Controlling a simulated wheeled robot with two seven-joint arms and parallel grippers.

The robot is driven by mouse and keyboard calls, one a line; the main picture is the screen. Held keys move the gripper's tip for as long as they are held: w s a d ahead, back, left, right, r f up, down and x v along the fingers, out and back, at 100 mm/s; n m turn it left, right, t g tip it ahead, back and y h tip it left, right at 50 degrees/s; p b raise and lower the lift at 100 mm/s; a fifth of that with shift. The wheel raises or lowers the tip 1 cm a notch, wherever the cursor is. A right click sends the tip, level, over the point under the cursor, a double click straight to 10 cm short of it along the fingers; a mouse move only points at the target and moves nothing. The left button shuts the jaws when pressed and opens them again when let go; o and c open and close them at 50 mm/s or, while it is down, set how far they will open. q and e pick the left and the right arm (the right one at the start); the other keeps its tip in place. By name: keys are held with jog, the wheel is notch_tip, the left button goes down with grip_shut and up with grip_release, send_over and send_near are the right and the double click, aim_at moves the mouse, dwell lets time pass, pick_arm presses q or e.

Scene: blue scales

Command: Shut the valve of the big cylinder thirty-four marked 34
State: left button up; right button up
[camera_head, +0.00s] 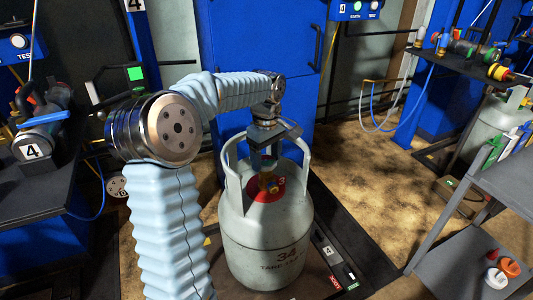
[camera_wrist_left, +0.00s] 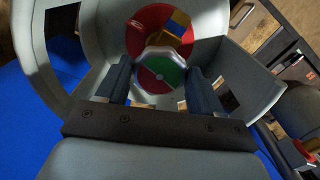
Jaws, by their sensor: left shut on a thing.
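The big grey cylinder marked 34 (camera_head: 265,235) stands upright on a dark floor plate, with a guard collar around its top. Its valve has a round knob (camera_wrist_left: 160,72) with red and green sectors and a white rim, seen from above in the left wrist view. A red ring and brass valve body (camera_head: 268,184) show through the collar in the head view. My left gripper (camera_head: 264,160) reaches down inside the collar, and its fingers (camera_wrist_left: 161,82) are shut on the knob, one on each side. The knob is mostly hidden in the head view. My right gripper is not in view.
The collar (camera_head: 232,178) rises close around my fingers. A blue cabinet (camera_head: 265,50) stands behind the cylinder. A dark bench with a part marked 4 (camera_head: 31,152) is at left. A grey shelf (camera_head: 470,255) and another cylinder (camera_head: 490,125) are at right. Brown floor lies between.

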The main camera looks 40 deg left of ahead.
pick_arm(q)
jog(key=m+p, duration=0.3)
jog(key=m, duration=0.2)
jog(key=shift+r, duration=0.15)
jog(key=m+p, duration=0.2)
jog(key=m, duration=0.3)
jog(key=shift+s, duration=0.1)
jog(key=m+p, duration=0.2)
jog(key=m, duration=0.3)
jog(key=shift+a, duration=0.15)
jog(key=m+p, duration=0.2)
jog(key=m, duration=0.3)
jog(key=m+p, duration=0.1)
jog(key=m, duration=0.2)
jog(key=shift+m, duration=0.3)
jog(key=m+p, duration=0.1)
jog(key=m, duration=0.3)
jog(key=shift+a+p, duration=0.1)
jog(key=shift+p, duration=0.25)
jog(key=shift+m+p, duration=0.6)
jog(key=shift+m, duration=1.5)
